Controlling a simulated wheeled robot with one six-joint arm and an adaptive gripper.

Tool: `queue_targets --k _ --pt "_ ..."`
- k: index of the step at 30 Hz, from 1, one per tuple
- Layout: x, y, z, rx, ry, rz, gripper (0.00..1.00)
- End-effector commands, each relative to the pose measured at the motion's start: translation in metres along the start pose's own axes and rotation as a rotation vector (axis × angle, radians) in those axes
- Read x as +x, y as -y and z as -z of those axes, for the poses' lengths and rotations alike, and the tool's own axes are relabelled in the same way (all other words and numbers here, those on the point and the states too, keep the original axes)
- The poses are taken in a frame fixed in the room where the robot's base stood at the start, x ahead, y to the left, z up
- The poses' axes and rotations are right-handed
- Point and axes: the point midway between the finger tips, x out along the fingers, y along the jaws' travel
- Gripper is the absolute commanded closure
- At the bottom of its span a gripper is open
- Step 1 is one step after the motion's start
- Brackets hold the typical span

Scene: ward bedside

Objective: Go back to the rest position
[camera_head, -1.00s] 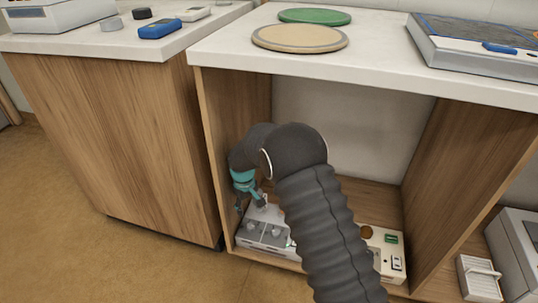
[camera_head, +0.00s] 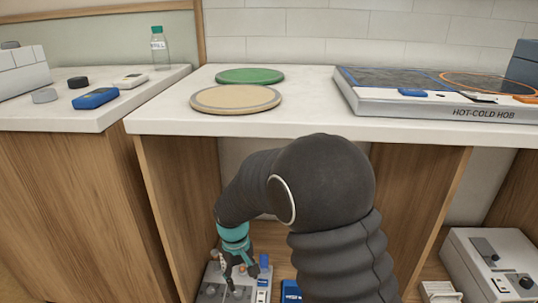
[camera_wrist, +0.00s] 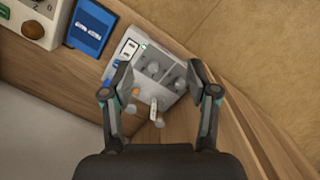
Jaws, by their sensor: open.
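My gripper (camera_head: 238,275) points down into the open wooden compartment under the white counter, with my dark arm in front of it. In the wrist view my gripper (camera_wrist: 159,105) has its two fingers spread apart, with nothing held between them. Below and beyond the fingers is a grey box (camera_wrist: 147,62) with several round knobs and dark panels on top. The same grey box (camera_head: 212,287) shows partly in the head view, next to the gripper. My arm hides much of the compartment.
On the counter (camera_head: 300,117) are a green disc (camera_head: 250,76), a tan disc (camera_head: 236,99) and a hot-cold hob (camera_head: 440,108). A blue device (camera_head: 96,98) and a bottle (camera_head: 159,48) stand on the left counter. A blue packet (camera_wrist: 90,27) lies beside the grey box. Wooden side walls flank the arm.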

Motion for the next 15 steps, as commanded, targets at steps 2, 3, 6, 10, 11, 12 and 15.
queue_targets --k 2,3,6,10,11,12,15 --pt "-0.023 -0.012 -0.022 0.040 -0.023 0.004 0.41" --pt "-0.032 -0.017 -0.033 0.059 -0.033 0.006 0.41" --pt "-0.054 -0.028 -0.061 0.107 -0.061 0.009 0.41" --pt "-0.079 -0.041 -0.098 0.167 -0.101 0.012 0.41" --pt "-0.084 -0.044 -0.106 0.181 -0.111 0.012 0.41" --pt "-0.090 -0.048 -0.117 0.199 -0.123 0.013 0.41" --pt "-0.105 -0.055 -0.145 0.244 -0.160 0.012 0.41"
